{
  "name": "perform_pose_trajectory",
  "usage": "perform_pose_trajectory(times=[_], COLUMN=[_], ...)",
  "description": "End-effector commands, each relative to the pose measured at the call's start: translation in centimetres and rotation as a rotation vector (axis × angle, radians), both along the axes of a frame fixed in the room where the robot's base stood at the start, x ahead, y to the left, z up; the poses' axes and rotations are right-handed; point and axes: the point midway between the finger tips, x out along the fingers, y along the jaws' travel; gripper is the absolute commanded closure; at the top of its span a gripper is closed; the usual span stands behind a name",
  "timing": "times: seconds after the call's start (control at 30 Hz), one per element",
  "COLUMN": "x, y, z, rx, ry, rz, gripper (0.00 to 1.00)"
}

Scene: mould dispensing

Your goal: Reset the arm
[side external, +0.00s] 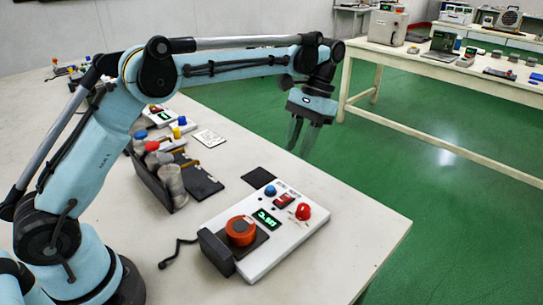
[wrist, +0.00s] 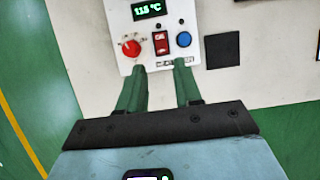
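My gripper (side external: 300,148) hangs above the far edge of the table, fingers pointing down. In the wrist view my gripper (wrist: 159,68) shows two dark green fingers well apart with nothing between them. It is open and empty. My arm reaches out across the table from the left, with its forearm nearly level. The white heating unit (side external: 268,235) stands on the table below, apart from the gripper. The orange-red round mould (side external: 240,231) sits on its dark plate. The unit's display (wrist: 148,9), red knob (wrist: 131,48) and blue button (wrist: 183,39) show in the wrist view.
A dark rack (side external: 160,183) of capped bottles stands left of the unit. A black square pad (side external: 258,175) lies behind it; it also shows in the wrist view (wrist: 222,50). A second bench (side external: 455,67) with equipment stands across the green floor. The table's near right is clear.

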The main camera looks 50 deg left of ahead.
Motion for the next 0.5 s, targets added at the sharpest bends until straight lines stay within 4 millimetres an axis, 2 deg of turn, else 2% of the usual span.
perform_pose_trajectory(times=[0.37, 0.5], x=[-0.04, -0.53], y=[0.04, 0.33], z=[0.17, 1.01], rx=[-0.001, -0.004], ry=[-0.004, -0.049], rz=[0.000, 0.003], gripper=[0.66, 0.66])
